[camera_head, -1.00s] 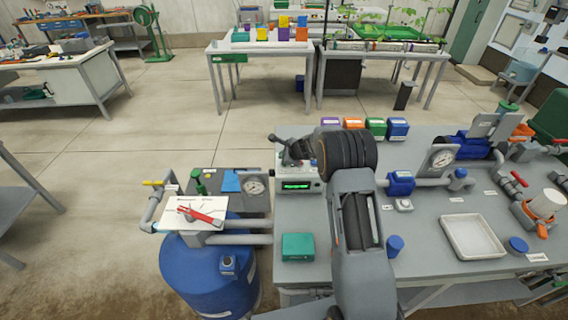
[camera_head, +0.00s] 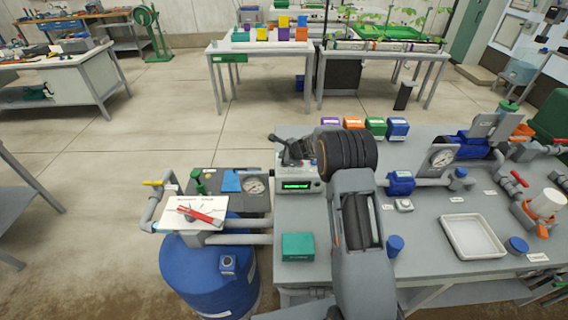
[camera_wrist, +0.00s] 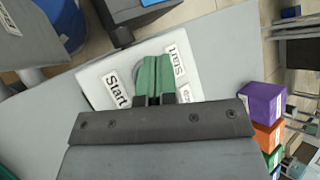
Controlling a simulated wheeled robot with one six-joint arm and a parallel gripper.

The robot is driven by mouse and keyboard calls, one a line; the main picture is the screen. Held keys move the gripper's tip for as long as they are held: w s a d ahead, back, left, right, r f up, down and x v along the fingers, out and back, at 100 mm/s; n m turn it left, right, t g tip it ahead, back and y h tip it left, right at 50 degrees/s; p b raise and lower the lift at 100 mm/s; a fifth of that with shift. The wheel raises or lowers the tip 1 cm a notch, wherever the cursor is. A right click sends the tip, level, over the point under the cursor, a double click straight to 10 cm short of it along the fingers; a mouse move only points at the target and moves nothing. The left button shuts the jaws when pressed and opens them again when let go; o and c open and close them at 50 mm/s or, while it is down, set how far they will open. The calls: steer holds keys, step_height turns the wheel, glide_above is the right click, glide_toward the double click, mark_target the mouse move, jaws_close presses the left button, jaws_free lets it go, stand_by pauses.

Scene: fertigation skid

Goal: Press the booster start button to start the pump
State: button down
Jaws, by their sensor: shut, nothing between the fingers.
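A pale control box (camera_head: 299,187) with a lit green display stands at the left end of the grey bench. My gripper (camera_head: 284,142) is above its top in the head view, and my arm hides part of the box. In the wrist view, the green fingertips (camera_wrist: 155,79) are shut together with nothing between them. They are over a white plate (camera_wrist: 97,92) with "Start" labels on both sides of them. A grey round part, perhaps the start button (camera_wrist: 139,78), shows partly behind the fingers. I cannot tell whether the fingertips touch it.
Purple, orange, green and blue boxes (camera_head: 376,127) line the bench's back edge. A teal box (camera_head: 298,246) sits in front of the control box. A white tray (camera_head: 472,236) lies right.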

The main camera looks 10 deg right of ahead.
steer(key=shift+f+b, duration=0.8)
steer(key=shift+b, duration=0.15)
stand_by(0.6)
stand_by(0.4)
steer(key=shift+r+p, duration=0.55)
steer(key=shift+r, duration=0.25)
steer(key=shift+r+p, duration=1.9)
steer(key=shift+r, duration=0.65)
